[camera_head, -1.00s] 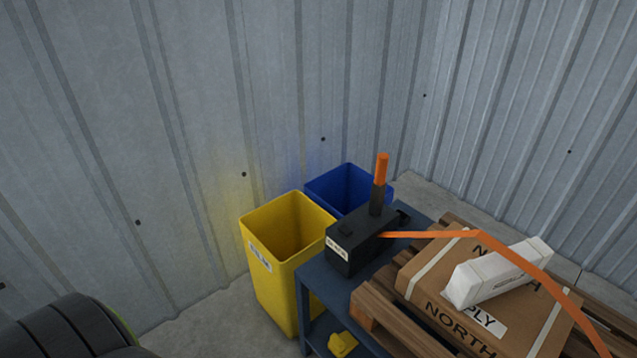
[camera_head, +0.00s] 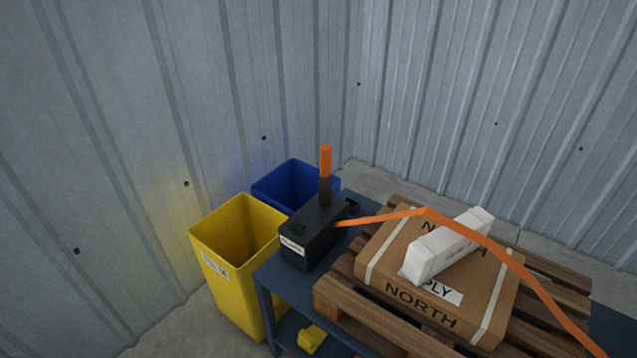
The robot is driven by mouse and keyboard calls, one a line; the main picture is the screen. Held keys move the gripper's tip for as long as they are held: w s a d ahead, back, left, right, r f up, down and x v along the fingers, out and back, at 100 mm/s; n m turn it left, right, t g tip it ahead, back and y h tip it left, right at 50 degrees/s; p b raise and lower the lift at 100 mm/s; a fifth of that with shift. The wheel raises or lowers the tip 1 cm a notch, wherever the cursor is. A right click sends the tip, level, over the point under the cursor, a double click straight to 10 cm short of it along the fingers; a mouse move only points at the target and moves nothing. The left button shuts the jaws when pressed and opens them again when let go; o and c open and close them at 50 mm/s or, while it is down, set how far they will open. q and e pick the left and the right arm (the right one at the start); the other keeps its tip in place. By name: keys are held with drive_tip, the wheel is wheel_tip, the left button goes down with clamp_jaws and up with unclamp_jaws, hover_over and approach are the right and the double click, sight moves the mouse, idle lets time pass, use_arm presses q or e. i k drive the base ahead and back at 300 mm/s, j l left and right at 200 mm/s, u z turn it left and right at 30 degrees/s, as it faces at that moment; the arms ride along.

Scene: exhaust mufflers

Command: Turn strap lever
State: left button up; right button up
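The strap lever (camera_head: 325,176) stands upright with an orange grip on a dark shaft. It rises from the black strap box (camera_head: 312,236), which sits on the left end of the blue table (camera_head: 283,283). An orange strap (camera_head: 390,216) runs from the box to the right, over a cardboard box (camera_head: 388,287) and down past its right side. A white block-shaped package (camera_head: 448,246) lies tilted on the cardboard box, by the strap. Neither of my grippers shows in the head view.
The cardboard box lies on a wooden pallet (camera_head: 345,300) on the table. A yellow bin (camera_head: 222,262) and a blue bin (camera_head: 275,187) stand left of and behind the black box. A yellow object (camera_head: 311,340) is on the lower shelf. Corrugated walls close the corner.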

sight(325, 177)
drive_tip(key=i+j, duration=0.2)
drive_tip(key=j, duration=0.15)
drive_tip(key=i+j, duration=0.2)
drive_tip(key=j, duration=0.2)
drive_tip(key=j+z, duration=0.1)
drive_tip(key=z, duration=0.3)
drive_tip(key=j+z, duration=0.1)
drive_tip(key=z, duration=0.35)
drive_tip(key=j+z, duration=0.1)
drive_tip(key=z, duration=0.3)
drive_tip(key=j+z, duration=0.15)
drive_tip(key=z, duration=0.25)
drive_tip(key=i, duration=0.05)
